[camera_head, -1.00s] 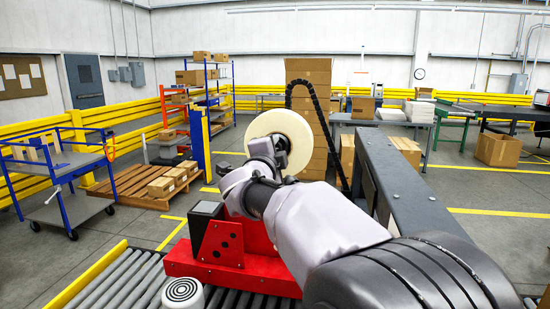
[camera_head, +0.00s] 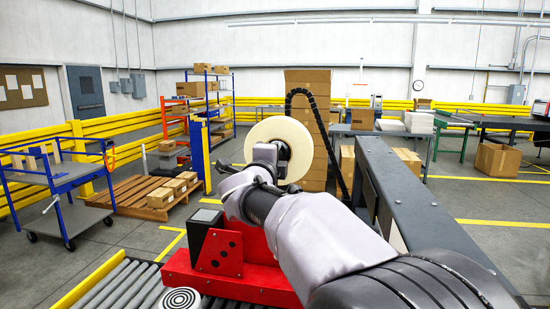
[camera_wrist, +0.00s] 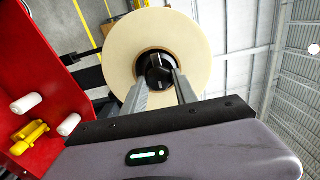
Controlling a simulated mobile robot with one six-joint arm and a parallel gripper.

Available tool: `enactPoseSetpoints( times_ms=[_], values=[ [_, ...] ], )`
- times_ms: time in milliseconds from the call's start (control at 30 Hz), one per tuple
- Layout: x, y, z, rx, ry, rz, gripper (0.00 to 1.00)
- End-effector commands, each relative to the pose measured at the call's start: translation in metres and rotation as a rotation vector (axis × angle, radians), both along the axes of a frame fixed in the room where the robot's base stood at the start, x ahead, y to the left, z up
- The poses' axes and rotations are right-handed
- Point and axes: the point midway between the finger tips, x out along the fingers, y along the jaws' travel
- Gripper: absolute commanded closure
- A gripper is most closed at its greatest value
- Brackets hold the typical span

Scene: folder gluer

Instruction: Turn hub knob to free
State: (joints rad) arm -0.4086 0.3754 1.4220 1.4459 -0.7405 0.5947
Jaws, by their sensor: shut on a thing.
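The hub knob (camera_wrist: 157,72) is a small black knob at the centre of a large cream tape roll (camera_wrist: 198,38). In the wrist view my gripper (camera_wrist: 160,82) has its two grey fingers on either side of the knob, shut on it. In the head view the tape roll (camera_head: 293,135) stands upright above a red machine body (camera_head: 255,270). My wrist covers the knob there, and any marking for its free position cannot be made out.
A roller conveyor (camera_head: 120,285) lies at the front left, with a round black-and-white striped cap (camera_head: 180,300) by the red machine. A long grey beam (camera_head: 420,210) runs along the right of my arm. A pallet with boxes (camera_head: 145,196) stands behind on the floor.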

Motion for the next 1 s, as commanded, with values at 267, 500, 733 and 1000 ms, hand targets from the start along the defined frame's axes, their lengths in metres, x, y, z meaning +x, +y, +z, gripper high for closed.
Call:
enactPoseSetpoints(
  times_ms=[267, 500, 733, 1000],
  values=[
    [0.000, 0.000, 0.000, 0.000, 0.001, 0.000, 0.46],
    [-0.003, 0.001, 0.000, 0.000, 0.000, 0.001, 0.46],
    [-0.056, 0.012, 0.002, -0.001, 0.000, 0.004, 0.46],
    [-0.139, 0.028, 0.002, 0.000, 0.000, 0.004, 0.46]
  ],
)
